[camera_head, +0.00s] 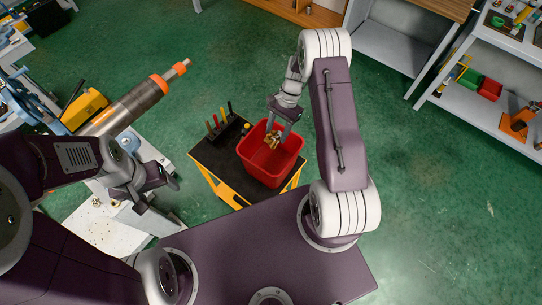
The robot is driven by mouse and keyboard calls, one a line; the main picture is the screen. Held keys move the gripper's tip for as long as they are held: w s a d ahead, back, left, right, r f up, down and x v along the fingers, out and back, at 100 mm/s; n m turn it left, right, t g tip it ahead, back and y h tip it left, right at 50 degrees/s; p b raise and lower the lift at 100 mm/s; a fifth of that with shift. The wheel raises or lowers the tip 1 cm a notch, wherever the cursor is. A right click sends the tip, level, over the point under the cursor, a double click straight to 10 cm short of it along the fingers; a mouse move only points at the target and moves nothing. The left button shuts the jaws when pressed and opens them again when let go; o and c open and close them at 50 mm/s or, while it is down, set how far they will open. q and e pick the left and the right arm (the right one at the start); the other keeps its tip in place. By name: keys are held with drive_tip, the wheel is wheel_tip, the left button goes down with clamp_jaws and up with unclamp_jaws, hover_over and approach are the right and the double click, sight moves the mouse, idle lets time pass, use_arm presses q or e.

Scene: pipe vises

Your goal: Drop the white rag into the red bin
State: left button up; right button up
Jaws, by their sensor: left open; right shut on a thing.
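The red bin (272,174) stands on a black-topped cart in the middle of the view, open side up. My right gripper (279,126) points down over the bin's mouth, shut on a small brass-coloured thing (271,139). That thing looks gold-brown rather than white, and its shape is too small to make out. I cannot tell whether it touches the bin's inside. I see no clear white rag. My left gripper (168,180) is open and empty, left of the cart near the white bench.
The cart (213,156) holds several upright screwdrivers (219,118) beside the bin. A steel pipe with orange bands (130,106) juts over the left bench (108,222). Shelves (478,98) stand at right. Green floor (430,200) is clear to the right.

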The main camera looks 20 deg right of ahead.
drive_tip(key=shift+f+b, duration=2.55)
drive_tip(key=shift+f, duration=0.6)
drive_tip(key=shift+r, duration=0.1)
drive_tip(key=o, duration=1.3)
drive_tip(key=b+v, duration=0.2)
drive_tip(key=v, duration=0.7)
